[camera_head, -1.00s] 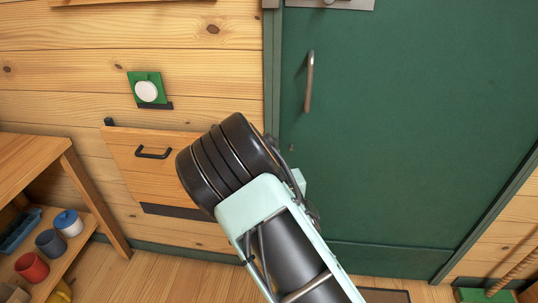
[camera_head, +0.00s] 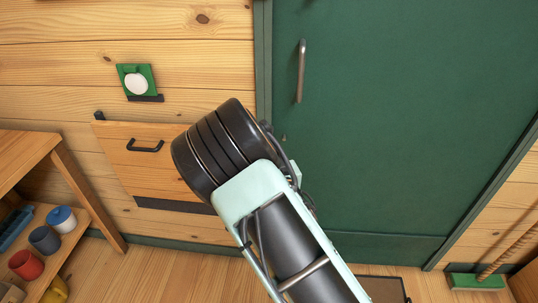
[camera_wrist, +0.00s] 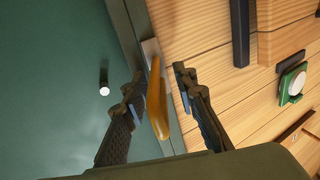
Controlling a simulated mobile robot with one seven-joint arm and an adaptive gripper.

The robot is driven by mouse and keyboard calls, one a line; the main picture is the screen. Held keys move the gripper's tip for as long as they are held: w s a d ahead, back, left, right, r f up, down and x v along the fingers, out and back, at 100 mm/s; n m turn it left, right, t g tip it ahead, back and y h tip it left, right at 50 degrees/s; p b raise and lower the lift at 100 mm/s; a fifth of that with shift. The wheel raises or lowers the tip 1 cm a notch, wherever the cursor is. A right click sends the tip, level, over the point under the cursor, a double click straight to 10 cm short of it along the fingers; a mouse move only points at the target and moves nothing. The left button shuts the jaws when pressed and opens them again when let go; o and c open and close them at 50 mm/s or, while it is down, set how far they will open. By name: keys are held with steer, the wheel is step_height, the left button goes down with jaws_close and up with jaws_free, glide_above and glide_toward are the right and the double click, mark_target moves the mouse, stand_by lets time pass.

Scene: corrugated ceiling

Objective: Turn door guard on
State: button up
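The door guard is a brass-coloured curved bar (camera_wrist: 155,100) on a pale metal plate at the edge of the green door's frame. A dark stud with a white tip (camera_wrist: 104,84) stands on the green door (camera_head: 400,130), left of the bar in the wrist view. My gripper (camera_wrist: 159,86) is open, with one dark finger on each side of the bar. I cannot tell whether either finger touches it. In the head view, my arm hides the gripper and the guard.
A vertical door handle (camera_head: 301,72) is on the door. A green plate with a white round knob (camera_head: 136,84) and a wooden panel with a black handle (camera_head: 145,145) are on the wall. A wooden shelf (camera_head: 62,160) with mugs stands at left.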

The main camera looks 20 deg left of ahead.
steer(key=v, duration=1.1)
steer(key=shift+s+d, duration=0.1)
steer(key=shift+c, duration=0.2)
